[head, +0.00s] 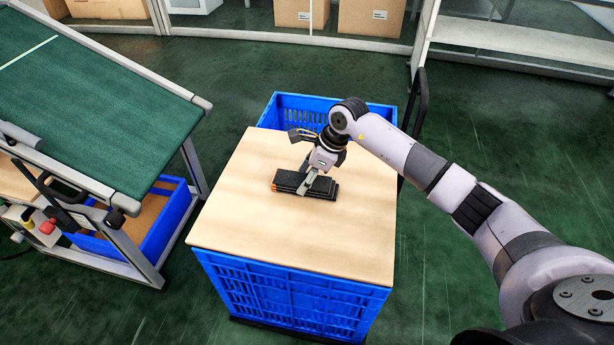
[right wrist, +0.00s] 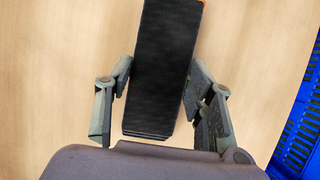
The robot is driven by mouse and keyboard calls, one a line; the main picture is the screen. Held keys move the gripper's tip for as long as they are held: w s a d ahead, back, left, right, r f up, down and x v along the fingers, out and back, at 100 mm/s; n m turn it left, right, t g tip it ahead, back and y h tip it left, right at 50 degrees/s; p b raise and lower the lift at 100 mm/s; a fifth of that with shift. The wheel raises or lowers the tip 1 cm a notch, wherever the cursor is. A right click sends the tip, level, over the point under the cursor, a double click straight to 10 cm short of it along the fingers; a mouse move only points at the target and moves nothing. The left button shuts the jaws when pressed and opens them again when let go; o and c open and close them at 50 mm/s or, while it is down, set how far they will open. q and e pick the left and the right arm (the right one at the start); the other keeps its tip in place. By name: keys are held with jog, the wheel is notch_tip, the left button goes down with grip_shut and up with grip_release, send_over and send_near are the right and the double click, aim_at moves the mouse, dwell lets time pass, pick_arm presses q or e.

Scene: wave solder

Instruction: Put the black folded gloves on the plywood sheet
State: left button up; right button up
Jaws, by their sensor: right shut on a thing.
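The black folded gloves (head: 322,187) are a flat dark stack with a small orange bit at one end. They are at the plywood sheet (head: 250,225), which lies on top of a blue crate. I cannot tell whether they rest on the wood or hang just above it. My right gripper (head: 308,184) is over the gloves and shut on them. In the right wrist view the gloves (right wrist: 165,65) lie between the two fingers, with plywood (right wrist: 60,60) behind them. My left gripper is not in view.
The blue crate (head: 290,300) under the sheet is open at its back, where the sheet does not cover it. A green sloped conveyor (head: 90,110) stands at the left, with a blue bin (head: 165,225) below. Cardboard boxes (head: 370,18) are at the back. The sheet is otherwise clear.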

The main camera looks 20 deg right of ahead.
jog(key=o, duration=1.2)
jog(key=shift+o, duration=0.2)
jog(key=v, duration=1.2)
